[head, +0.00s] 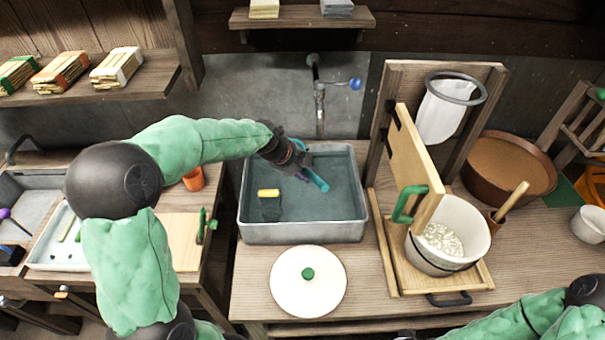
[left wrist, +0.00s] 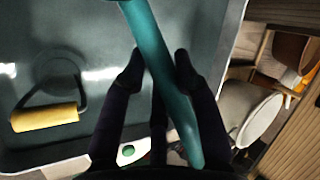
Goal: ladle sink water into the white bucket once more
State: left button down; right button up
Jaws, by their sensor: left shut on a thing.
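My left gripper (head: 304,172) is over the sink basin (head: 350,236), shut on a teal handle (head: 317,181), taken to be the ladle's. In the left wrist view the handle (left wrist: 158,50) runs slantwise between the two fingers (left wrist: 157,72); the ladle's bowl is not visible. The grey basin holds dark water (head: 325,205). The white bucket (head: 420,256) stands right of the basin, on a wooden base, with pale, lumpy contents inside. It also shows in the left wrist view (left wrist: 240,102). My right forearm shows at the lower right; its gripper is out of view.
A yellow-handled tool (head: 268,193) lies in the basin's left part. An upright wooden board with a green handle (head: 410,204) stands between basin and bucket. A white lid (head: 308,290) lies in front of the basin. A white cloth strainer (head: 438,115) hangs behind the bucket.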

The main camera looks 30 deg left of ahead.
pick_arm(q)
jog(key=shift+r+p, duration=1.2)
jog(key=shift+r, duration=1.8)
